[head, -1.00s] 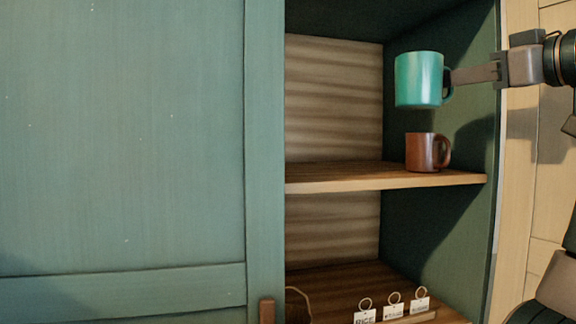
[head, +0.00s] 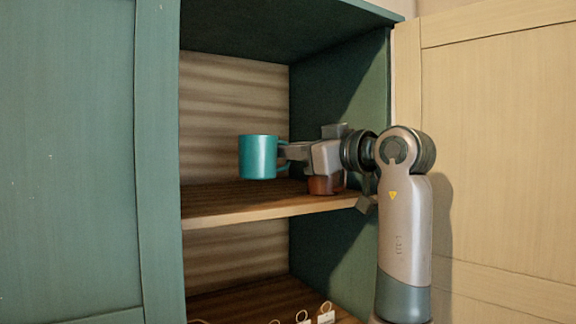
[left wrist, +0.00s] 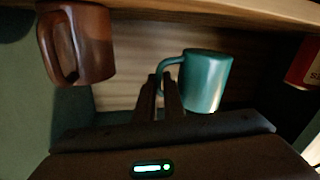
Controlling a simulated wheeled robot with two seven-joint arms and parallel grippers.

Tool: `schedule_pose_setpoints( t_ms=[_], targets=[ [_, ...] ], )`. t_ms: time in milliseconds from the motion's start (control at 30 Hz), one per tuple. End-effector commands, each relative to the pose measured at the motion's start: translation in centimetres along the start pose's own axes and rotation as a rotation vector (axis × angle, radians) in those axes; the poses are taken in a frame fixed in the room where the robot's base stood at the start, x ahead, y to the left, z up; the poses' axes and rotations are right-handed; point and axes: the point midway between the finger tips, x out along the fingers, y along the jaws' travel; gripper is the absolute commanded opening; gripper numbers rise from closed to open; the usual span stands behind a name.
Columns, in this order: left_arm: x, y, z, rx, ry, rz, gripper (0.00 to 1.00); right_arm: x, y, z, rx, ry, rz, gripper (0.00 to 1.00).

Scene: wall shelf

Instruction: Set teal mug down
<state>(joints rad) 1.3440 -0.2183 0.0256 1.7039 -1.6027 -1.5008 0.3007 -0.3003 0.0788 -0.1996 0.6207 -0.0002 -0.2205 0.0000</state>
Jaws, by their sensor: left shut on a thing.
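The teal mug (head: 258,158) is upright inside the open cabinet, low over the wooden shelf (head: 225,204). My left gripper (head: 287,152) is shut on its handle, reaching in from the right. In the left wrist view, where the shelf is at the top, my fingers (left wrist: 160,92) close on the handle of the teal mug (left wrist: 207,80), and a small gap seems to part the mug from the shelf. The brown mug (head: 322,185) stands on the shelf to the right, partly hidden by my gripper. It also shows in the left wrist view (left wrist: 90,42). My right gripper is out of view.
A red object (left wrist: 303,62) with a pale label shows at the right edge of the left wrist view. A closed green door (head: 65,150) covers the left side. Tagged items (head: 326,314) sit on the lower shelf. The shelf left of the teal mug looks free.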

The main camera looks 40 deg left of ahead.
Motion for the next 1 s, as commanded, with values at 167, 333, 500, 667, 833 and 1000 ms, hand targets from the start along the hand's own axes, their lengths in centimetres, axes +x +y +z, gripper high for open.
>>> schedule_pose_setpoints(
  t_ms=[167,333,500,667,833,1000],
  targets=[
    [0.1,-0.1,0.1,0.0,0.001,0.001,0.0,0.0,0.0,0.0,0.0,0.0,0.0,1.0],
    [0.1,-0.1,0.1,0.0,0.001,0.001,0.0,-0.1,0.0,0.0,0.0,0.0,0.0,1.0],
    [0.1,-0.2,0.7,0.001,0.001,0.001,0.0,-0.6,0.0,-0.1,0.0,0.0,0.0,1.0],
    [0.1,-0.5,2.2,0.003,0.001,0.001,0.0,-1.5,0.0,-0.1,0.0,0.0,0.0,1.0],
    [0.1,-0.8,3.7,0.003,0.0,0.001,0.0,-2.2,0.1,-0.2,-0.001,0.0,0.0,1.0],
    [0.1,-0.9,4.0,0.001,0.001,0.002,0.0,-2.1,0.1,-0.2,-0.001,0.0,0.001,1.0]
  ],
)
